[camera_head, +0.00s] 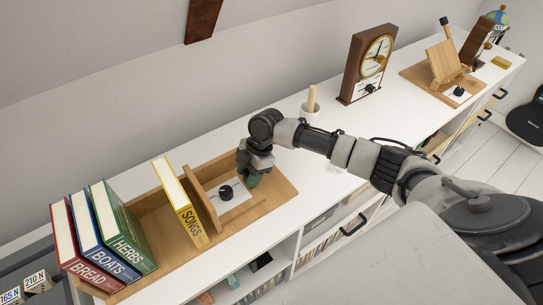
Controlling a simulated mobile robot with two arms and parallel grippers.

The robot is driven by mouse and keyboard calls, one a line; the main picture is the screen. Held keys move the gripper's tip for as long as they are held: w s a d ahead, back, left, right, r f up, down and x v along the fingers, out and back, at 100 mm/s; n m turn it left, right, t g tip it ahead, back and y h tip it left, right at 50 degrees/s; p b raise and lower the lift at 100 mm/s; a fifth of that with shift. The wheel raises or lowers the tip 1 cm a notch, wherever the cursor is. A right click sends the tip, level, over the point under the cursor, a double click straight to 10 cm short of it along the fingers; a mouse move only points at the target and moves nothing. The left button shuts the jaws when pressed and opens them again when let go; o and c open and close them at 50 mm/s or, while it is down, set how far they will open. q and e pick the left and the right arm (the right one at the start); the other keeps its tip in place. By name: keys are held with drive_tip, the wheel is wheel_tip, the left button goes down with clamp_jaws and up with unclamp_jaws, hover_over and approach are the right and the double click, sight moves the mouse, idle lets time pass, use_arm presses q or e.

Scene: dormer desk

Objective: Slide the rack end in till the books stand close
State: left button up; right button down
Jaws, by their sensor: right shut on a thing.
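A wooden rack (282,190) lies along the desk. The red BREAD book (82,257), blue BOATS book (108,255) and green HERBS book (128,243) stand side by side at its left. The yellow SONGS book (182,205) stands apart, with a gap between it and HERBS. The upright rack end (203,197) is just right of SONGS, and a white plate with a black knob (226,192) lies beside it. My right gripper (253,177) is right of the plate, low over the rack, shut on a small dark green thing, mostly hidden. My left gripper is out of view.
A white cup with a wooden stick (311,107) and a wooden clock (370,62) stand behind my right arm. A second wooden stand (443,62) is farther right. Open shelves (318,228) lie below the front edge. White desk top is bare behind the rack.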

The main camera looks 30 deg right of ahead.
sight(217, 201)
drive_tip(key=a, duration=0.7)
drive_tip(key=a+p, duration=0.1)
drive_tip(key=a, duration=0.2)
drive_tip(key=shift+s+a, duration=0.3)
drive_tip(key=shift+s, duration=0.1)
drive_tip(key=c, duration=0.6)
unclamp_jaws()
drive_tip(key=shift+d, duration=0.1)
drive_tip(key=b+v, duration=0.1)
drive_tip(key=v, duration=0.9)
drive_tip(key=shift+r+b, duration=0.3)
drive_tip(key=shift+r, duration=0.1)
